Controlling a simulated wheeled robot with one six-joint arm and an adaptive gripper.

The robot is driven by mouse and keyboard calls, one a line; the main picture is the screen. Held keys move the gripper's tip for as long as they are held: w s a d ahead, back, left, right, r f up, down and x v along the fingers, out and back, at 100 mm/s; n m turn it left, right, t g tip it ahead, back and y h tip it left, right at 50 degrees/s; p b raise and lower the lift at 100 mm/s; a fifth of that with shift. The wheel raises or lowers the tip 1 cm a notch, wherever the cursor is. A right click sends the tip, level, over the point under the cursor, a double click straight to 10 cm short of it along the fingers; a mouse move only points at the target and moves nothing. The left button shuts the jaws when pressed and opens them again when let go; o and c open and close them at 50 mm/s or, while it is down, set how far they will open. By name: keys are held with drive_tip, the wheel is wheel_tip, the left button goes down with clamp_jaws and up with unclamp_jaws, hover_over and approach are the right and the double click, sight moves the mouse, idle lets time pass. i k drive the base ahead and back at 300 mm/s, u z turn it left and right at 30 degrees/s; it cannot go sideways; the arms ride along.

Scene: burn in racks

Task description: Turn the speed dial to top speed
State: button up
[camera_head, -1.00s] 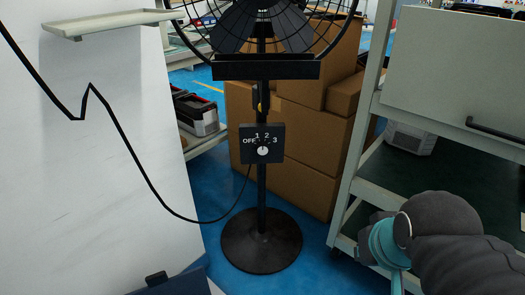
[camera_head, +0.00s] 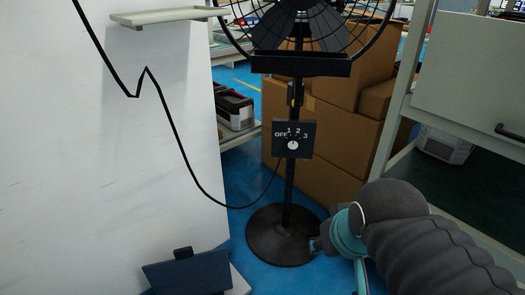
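The speed dial is a small white round knob (camera_head: 292,145) on a black square control box (camera_head: 305,138) marked OFF, 1, 2 and 3. The box sits on the black pole of a floor fan (camera_head: 287,200), near the middle of the view. The knob's pointer is too small to read for certain. My arm, with a grey sleeve and a teal joint, enters from the lower right and stands below and to the right of the dial, apart from it in the picture. My gripper's fingers do not show.
The fan's round base (camera_head: 282,238) stands on the blue floor. Cardboard boxes (camera_head: 345,145) are stacked behind the pole. A white panel (camera_head: 150,190) with a hanging black cable is at left. A dark blue flat object (camera_head: 188,273) lies in front. A grey rack (camera_head: 465,75) stands at right.

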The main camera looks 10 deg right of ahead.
sight(293, 142)
drive_tip(key=u, duration=0.05)
drive_tip(key=k, duration=0.6)
drive_tip(key=z, duration=1.15)
